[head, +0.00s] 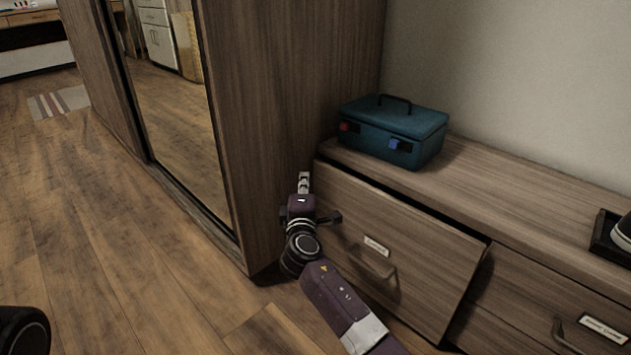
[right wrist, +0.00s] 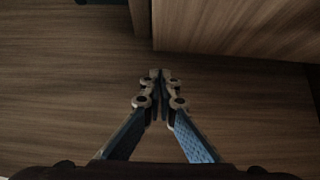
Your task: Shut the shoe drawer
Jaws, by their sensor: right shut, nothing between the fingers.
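The wooden drawer with a small label and a bar handle (head: 392,255) stands pulled out from the left end of the low cabinet (head: 500,195). Its label is too small to read. My right gripper (head: 304,181) is shut and empty. In the head view it shows by the left edge of the drawer front, close to the wardrobe side; I cannot tell whether it touches the drawer. In the right wrist view the shut fingertips (right wrist: 161,75) are in front of dark wood, with a lighter wooden panel at the upper right. My left gripper is out of view.
A teal case (head: 395,130) stands on the cabinet top above the drawer. A second labelled drawer (head: 540,300) is at the right, and a dark tray (head: 608,240) stands above it. A tall mirrored wardrobe (head: 270,90) stands at the left. The wooden floor (head: 110,240) is open.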

